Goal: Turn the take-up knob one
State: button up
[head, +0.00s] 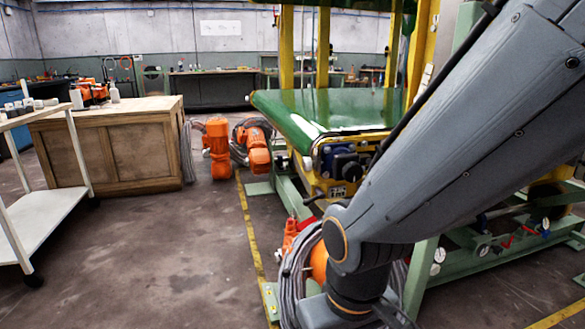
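The green conveyor belt (335,108) on a yellow and green frame stands in the middle of the head view. At its near end a dark fitting (343,162) sits on the yellow frame, with a small pale round part (307,162) at its left. Several pale round discs show low on the right-hand frame, one of them here (438,255). I cannot tell which part is the take-up knob. My grey arm crosses the right side of the view and hides part of the conveyor frame. My gripper is out of the picture.
A wooden cabinet (125,150) and a white trolley (45,220) stand at the left. The floor at left centre is clear.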

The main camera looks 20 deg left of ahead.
aim_at(307, 165)
jog(key=u, duration=2.5)
jog(key=i, duration=1.55)
jog(key=z, duration=3.2)
